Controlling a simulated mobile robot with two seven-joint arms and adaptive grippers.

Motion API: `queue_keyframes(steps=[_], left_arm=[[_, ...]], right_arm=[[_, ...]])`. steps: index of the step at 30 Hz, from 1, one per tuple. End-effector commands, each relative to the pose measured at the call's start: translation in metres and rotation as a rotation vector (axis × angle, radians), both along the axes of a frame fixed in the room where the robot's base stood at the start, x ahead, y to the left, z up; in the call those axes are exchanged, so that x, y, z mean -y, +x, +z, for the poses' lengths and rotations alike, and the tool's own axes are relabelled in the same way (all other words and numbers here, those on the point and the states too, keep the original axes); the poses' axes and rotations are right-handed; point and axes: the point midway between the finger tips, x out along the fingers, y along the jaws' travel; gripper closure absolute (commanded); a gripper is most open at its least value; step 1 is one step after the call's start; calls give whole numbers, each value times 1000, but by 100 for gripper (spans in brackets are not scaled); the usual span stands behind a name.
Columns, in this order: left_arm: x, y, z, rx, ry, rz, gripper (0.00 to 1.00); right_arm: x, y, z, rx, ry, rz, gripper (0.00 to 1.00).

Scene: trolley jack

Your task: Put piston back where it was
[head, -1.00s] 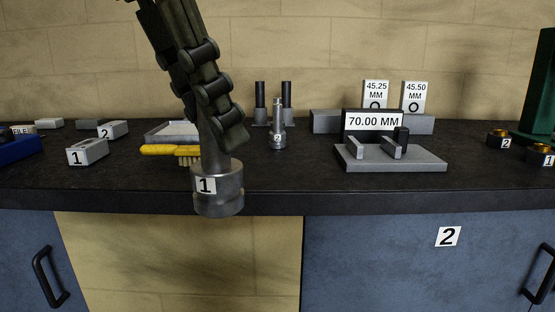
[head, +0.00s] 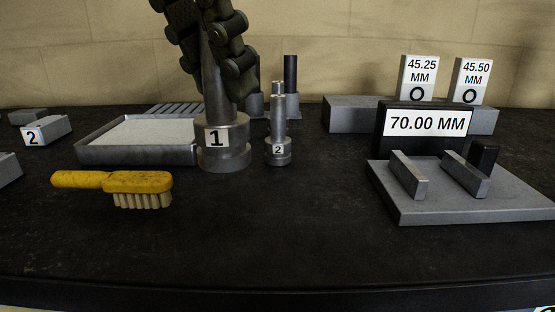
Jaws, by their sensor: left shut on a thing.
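The metal piston labelled 1 (head: 223,150) is upright, with a wide base and a narrower neck. My left gripper (head: 220,72) is shut around its upper part, which the fingers partly hide. The piston's base is at the right end of the shallow tray, left of a smaller piston labelled 2 (head: 278,148). I cannot tell whether the base touches the bench. Dark posts (head: 290,78) stand behind the two pistons, one partly hidden by the gripper. My right gripper is out of view.
A shallow metal tray (head: 140,155) is at left, with a yellow brush (head: 137,183) in front. A gauge with a 70.00 MM sign (head: 427,122) stands right, before blocks marked 45.25 (head: 419,76) and 45.50 (head: 471,78). The front middle of the bench (head: 270,235) is clear.

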Motion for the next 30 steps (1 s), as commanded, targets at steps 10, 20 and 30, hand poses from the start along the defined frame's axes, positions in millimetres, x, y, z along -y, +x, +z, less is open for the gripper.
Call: queue_keyframes(steps=[10,20,30], left_arm=[[34,68,-45,-4,1,-1,100],[45,90,-65,-1,0,0,100],[45,90,-100,1,-2,0,100]], right_arm=[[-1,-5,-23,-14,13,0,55],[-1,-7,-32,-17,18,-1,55],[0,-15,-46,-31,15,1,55]])
